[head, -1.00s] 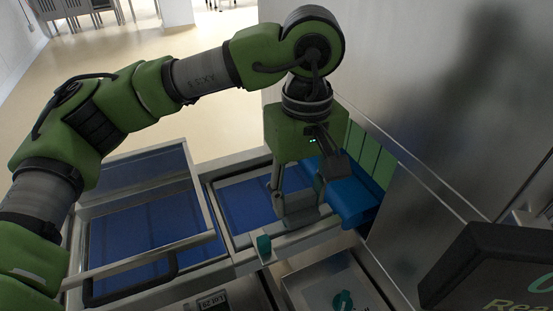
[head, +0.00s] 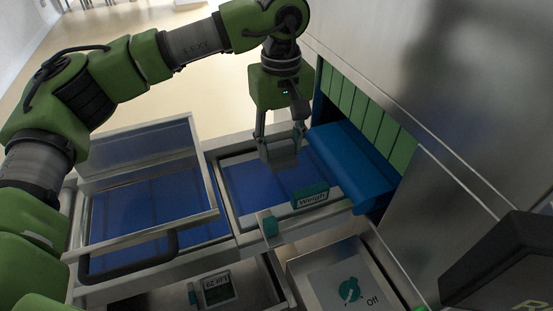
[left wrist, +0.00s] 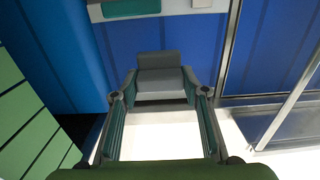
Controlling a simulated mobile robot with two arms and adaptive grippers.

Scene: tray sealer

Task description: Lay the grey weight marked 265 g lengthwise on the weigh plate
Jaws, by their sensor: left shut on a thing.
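My left gripper (head: 279,146) is shut on a grey block-shaped weight (head: 281,159) and holds it over the far part of the blue weigh plate (head: 255,190). In the left wrist view the weight (left wrist: 160,82) sits between the two fingertips, with the blue surface (left wrist: 190,40) behind it. Its marking cannot be read. I cannot tell how large the gap under it is. A teal label reading "Weigh" (head: 311,196) lies at the plate's near edge.
A metal-framed clear cover (head: 150,185) with a dark handle (head: 130,268) stands left over another blue bed. A blue roller section (head: 350,165) and green strip curtain (head: 370,110) are at the right. A small display (head: 217,288) and a dial marked Off (head: 349,290) are in front.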

